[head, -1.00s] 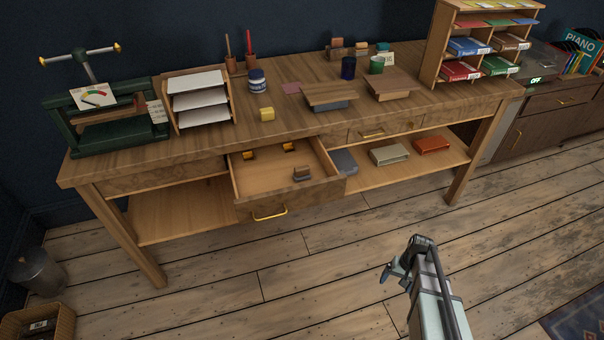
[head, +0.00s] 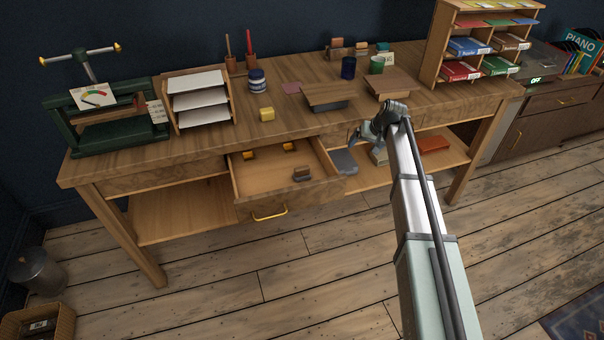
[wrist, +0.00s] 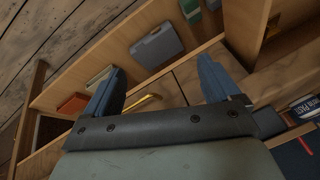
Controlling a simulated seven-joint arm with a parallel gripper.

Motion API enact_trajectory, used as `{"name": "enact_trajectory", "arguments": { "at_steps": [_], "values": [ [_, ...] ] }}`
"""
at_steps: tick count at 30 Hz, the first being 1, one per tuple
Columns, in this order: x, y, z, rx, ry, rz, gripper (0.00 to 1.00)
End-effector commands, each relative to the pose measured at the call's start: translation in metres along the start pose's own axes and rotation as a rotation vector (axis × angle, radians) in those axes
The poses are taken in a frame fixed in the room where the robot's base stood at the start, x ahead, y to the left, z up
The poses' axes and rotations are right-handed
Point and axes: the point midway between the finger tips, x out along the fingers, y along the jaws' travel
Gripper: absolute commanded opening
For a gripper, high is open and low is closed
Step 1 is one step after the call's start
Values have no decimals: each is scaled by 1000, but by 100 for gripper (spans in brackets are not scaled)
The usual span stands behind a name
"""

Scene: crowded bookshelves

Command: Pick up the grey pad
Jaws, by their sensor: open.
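A flat grey pad-like object (head: 343,161) lies on the lower shelf of the workbench, right of the open drawer. It also shows in the wrist view as a grey rounded slab (wrist: 157,46) on the wooden shelf. My gripper (head: 358,137) is at the bench's front, above and slightly right of that grey object in the head view. In the wrist view my gripper (wrist: 162,64) has its two blue fingers wide apart, with nothing between them. The grey object appears beyond the fingertips, apart from them.
The benchtop (head: 215,145) overhangs the shelf. A pale box (head: 378,157) and an orange box (head: 432,143) lie right of the grey object.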

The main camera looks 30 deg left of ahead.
Motion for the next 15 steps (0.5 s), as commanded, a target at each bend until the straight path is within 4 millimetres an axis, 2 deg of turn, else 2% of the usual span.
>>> {"name": "enact_trajectory", "arguments": {
  "at_steps": [1, 3, 5, 6, 9, 12, 15],
  "values": [
    [-13, -22, -23, -26, 16, -10, 89],
    [-30, -54, -42, -65, 20, -18, 89],
    [-43, -89, -52, -111, 2, -19, 89],
    [-47, -110, -51, -141, -23, -11, 89],
    [-49, -153, -35, -209, -108, 23, 89],
    [-46, -186, -12, -266, -201, 69, 89],
    [-44, -210, 10, -310, -283, 116, 89]
  ]
}}
